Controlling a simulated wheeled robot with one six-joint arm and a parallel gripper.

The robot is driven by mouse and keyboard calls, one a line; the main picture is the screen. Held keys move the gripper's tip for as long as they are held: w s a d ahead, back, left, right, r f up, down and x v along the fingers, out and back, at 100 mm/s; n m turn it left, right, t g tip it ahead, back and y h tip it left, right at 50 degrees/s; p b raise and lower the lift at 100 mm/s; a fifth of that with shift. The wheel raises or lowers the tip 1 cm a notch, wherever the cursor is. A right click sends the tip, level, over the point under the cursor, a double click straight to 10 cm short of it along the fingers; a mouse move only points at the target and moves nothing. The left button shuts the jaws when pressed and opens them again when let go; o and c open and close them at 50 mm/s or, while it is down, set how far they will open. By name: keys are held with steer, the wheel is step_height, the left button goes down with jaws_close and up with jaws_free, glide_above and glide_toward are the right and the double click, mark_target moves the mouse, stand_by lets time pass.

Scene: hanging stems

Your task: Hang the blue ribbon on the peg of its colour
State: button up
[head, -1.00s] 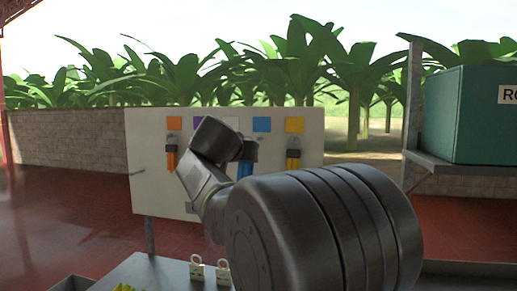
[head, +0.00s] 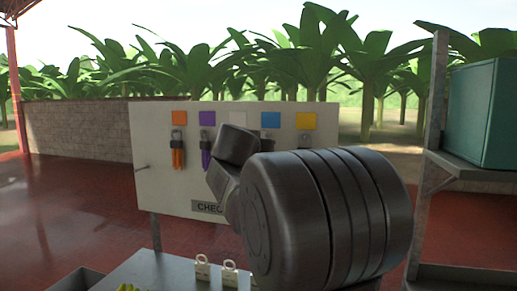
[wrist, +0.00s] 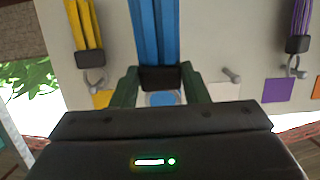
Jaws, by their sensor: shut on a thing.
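In the wrist view, my gripper (wrist: 160,74) is shut on the black clip end of the blue ribbon (wrist: 158,30), whose strands run toward the top of the picture. A blue colour square (wrist: 162,99) shows just beyond the clip, between the fingers. The blue peg is hidden, so I cannot tell whether the ribbon touches it. In the head view, the blue square (head: 270,119) is on the pale board (head: 150,190); my arm hides the ribbon and gripper there.
An orange ribbon (head: 178,152) and a purple ribbon (head: 206,152) hang left of my arm. A yellow ribbon (wrist: 84,24) hangs beside the blue one. A bare peg (wrist: 231,75) is near the white square (head: 238,118). A teal box (head: 485,115) stands at the right.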

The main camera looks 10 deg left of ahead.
steer(key=p+x, duration=0.1)
steer(key=x, duration=0.5)
steer(key=shift+w, duration=0.4)
stand_by(0.5)
stand_by(0.5)
steer(key=o, duration=1)
steer(key=shift+o, duration=0.2)
steer(key=shift+s, duration=0.1)
steer(key=b+v, duration=0.4)
steer(key=v, duration=0.9)
steer(key=shift+s+r, duration=0.2)
